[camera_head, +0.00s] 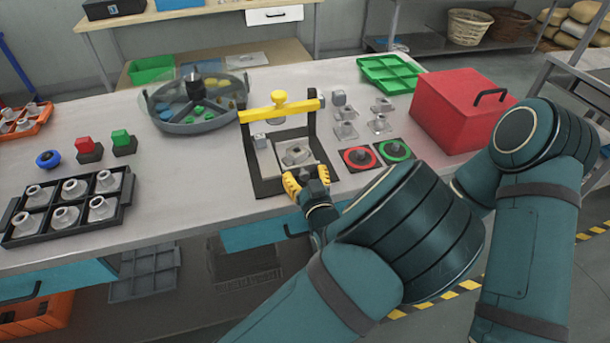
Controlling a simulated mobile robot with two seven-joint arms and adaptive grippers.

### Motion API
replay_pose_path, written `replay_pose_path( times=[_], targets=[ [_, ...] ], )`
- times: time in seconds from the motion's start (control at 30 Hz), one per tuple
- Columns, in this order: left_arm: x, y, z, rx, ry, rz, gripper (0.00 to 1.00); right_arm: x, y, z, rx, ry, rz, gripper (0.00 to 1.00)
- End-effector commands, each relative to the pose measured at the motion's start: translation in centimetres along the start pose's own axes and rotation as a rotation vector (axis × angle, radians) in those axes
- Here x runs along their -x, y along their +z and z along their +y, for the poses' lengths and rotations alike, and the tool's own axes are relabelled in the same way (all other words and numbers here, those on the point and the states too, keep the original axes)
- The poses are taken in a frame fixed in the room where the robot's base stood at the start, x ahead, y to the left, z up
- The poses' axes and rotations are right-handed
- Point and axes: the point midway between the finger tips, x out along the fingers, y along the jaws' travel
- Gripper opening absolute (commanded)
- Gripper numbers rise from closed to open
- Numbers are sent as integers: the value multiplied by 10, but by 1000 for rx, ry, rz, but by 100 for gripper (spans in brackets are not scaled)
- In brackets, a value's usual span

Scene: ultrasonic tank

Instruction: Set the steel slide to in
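A dark frame with a yellow crossbar (279,111) and a yellow knob (279,96) stands on a dark base plate (268,187) on the bench. A steel block (297,155) sits inside the frame on the plate; a smaller steel piece (262,142) is at its left. I cannot tell for sure which is the steel slide or how it is set. My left gripper (306,174), with yellow fingers, is at the plate's front right edge, just in front of the steel block. Its fingers look apart with nothing visible between them. My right gripper is not in view.
Red-ringed (359,158) and green-ringed (394,150) knobs lie close right of the frame. Small steel parts (345,122) stand behind them. A red box (464,110) is at right. A round divided tray (200,124) stands behind left.

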Motion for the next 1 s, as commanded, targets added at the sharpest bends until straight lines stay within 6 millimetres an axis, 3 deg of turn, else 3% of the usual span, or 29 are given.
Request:
replay_pose_path(
  times=[0.2, 0.33, 0.7, 1.0],
  targets=[
    [2, 0, 0, 0, 1, 0, 58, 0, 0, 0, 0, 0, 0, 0],
    [13, 0, 2, 1, 3, 0, 58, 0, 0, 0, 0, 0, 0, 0],
    [85, 0, 1, 0, 3, -1, 58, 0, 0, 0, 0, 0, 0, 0],
    [118, 0, 0, 0, 1, 0, 58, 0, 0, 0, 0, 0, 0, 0]
  ],
)
